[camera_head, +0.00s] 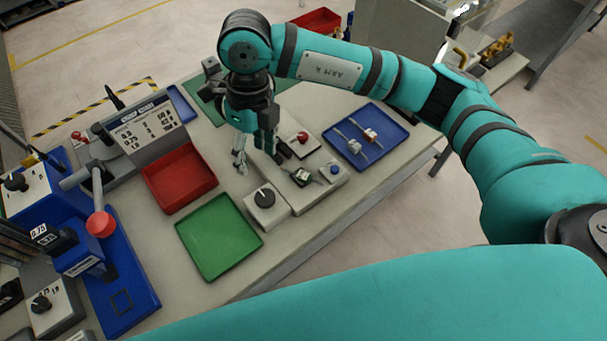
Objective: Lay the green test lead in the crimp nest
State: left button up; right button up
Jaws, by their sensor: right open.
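I cannot clearly make out a green test lead; a small dark part with a greenish patch (303,176) sits on the grey fixture in the middle of the table. Two leads with pale and red ends (370,136) lie in the blue tray (393,157). Which part is the crimp nest is not clear; a blue lever press (80,257) with a red knob stands at the left. My right gripper (259,162) points down, open, over the table beside the grey fixture. Nothing shows between its fingers. My left gripper is not in view.
A red tray (180,205) and a green tray (218,270) look empty. A grey dial box (266,212) stands right of the green tray. A printed sign (143,130) stands behind the red tray. The table's front right edge is bare.

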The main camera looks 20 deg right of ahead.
jog(key=w+d+r+m+t+h, duration=0.1)
jog(key=w+d+h, duration=0.2)
jog(key=d, duration=0.4)
jog(key=p, duration=0.5)
send_over(300, 173)
jog(key=a, duration=0.1)
jog(key=f, duration=1)
jog(key=shift+w+a+f, duration=0.15)
jog(key=shift+w, duration=0.05)
jog(key=shift+f, duration=0.3)
jog(key=f+p, duration=0.2)
jog(key=f, duration=0.1)
jog(key=d+f+p, duration=0.1)
jog(key=shift+s+f, duration=0.3)
jog(key=shift+s, duration=0.05)
jog(key=shift+d+f, duration=0.1)
jog(key=shift+f, duration=0.25)
jog(key=shift+w, duration=0.1)
jog(key=shift+c, duration=0.4)
grip_shut()
